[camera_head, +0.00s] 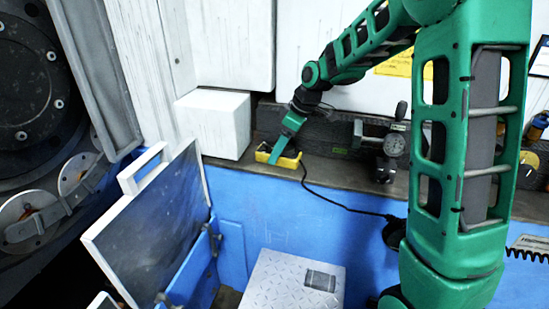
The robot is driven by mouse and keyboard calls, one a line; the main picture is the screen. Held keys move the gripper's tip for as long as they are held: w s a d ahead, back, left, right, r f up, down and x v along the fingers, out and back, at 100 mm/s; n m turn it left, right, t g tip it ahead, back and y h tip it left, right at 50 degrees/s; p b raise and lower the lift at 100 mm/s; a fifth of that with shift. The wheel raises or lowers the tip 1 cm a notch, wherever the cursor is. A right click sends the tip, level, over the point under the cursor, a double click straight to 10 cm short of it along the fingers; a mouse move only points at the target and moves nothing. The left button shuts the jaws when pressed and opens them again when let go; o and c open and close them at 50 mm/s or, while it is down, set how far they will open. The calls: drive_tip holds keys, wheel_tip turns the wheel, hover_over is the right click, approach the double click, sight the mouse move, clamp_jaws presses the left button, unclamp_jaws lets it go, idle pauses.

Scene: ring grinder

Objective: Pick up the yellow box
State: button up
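The small yellow box (289,163) sits on the brown ledge (335,172) behind the blue panel. My green arm reaches in from the right, and my gripper (277,154) points down at the box. Its green finger overlaps the middle of the box in the picture and hides part of it. I cannot tell whether the finger touches the box, or whether the gripper is open or shut.
A white block (214,124) stands close left of the box. A hinged framed panel (150,235) and a metal-plate box (290,282) are in front.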

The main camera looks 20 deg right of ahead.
drive_tip(key=shift+c, duration=0.4)
drive_tip(key=c, duration=1.5)
drive_tip(key=shift+r, duration=0.1)
